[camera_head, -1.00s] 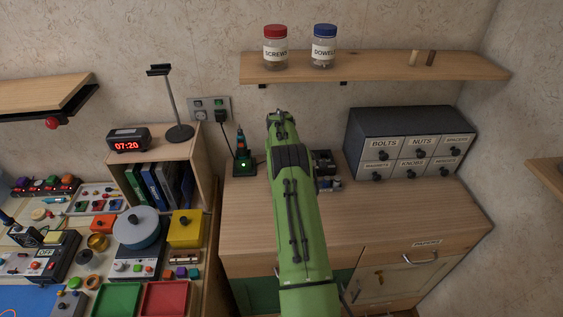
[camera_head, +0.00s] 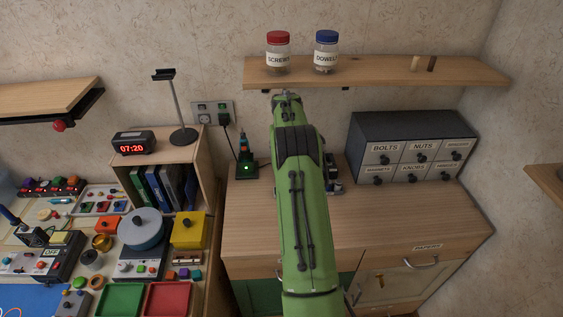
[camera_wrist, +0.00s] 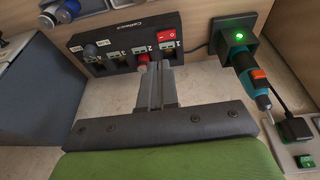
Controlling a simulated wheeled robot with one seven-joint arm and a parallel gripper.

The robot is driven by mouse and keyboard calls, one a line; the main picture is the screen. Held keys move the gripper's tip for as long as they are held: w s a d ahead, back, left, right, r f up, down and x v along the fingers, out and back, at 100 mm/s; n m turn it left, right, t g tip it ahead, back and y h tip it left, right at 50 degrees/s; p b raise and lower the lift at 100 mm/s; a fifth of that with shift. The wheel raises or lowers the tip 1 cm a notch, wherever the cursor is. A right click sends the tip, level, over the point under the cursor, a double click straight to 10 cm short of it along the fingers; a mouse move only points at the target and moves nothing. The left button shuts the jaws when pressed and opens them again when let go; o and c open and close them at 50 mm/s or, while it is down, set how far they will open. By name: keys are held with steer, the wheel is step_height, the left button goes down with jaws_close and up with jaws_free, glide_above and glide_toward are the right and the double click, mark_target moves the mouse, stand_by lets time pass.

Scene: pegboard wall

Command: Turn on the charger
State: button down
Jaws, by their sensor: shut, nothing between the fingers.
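The charger (camera_head: 247,170) is a black dock on the bench, with a green light glowing on its front. A teal and black power tool (camera_head: 242,146) stands in it. In the wrist view the charger (camera_wrist: 224,29) is at the upper right with its green light lit, and the tool (camera_wrist: 249,72) points down and right. My gripper (camera_wrist: 157,68) is shut and empty, left of the charger, its tips overlapping a black switch box (camera_wrist: 115,48) in the view; contact cannot be told. In the head view my arm hides the gripper.
The switch box has a red rocker switch (camera_wrist: 167,34), a red knob (camera_wrist: 143,58) and numbered positions. A wall outlet (camera_head: 205,117) holds a black plug (camera_head: 224,121). A drawer cabinet (camera_head: 371,130) stands right of my arm; a shelf (camera_head: 390,69) hangs above. The bench front is clear.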

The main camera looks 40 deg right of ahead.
steer(key=x, duration=1)
steer(key=shift+w+f, duration=0.1)
steer(key=shift+d+f+b, duration=0.15)
steer(key=shift+f+b, duration=0.3)
steer(key=shift+f, duration=0.05)
steer(key=shift+s+r, duration=0.2)
steer(key=shift+s, duration=0.05)
steer(key=shift+w, duration=0.1)
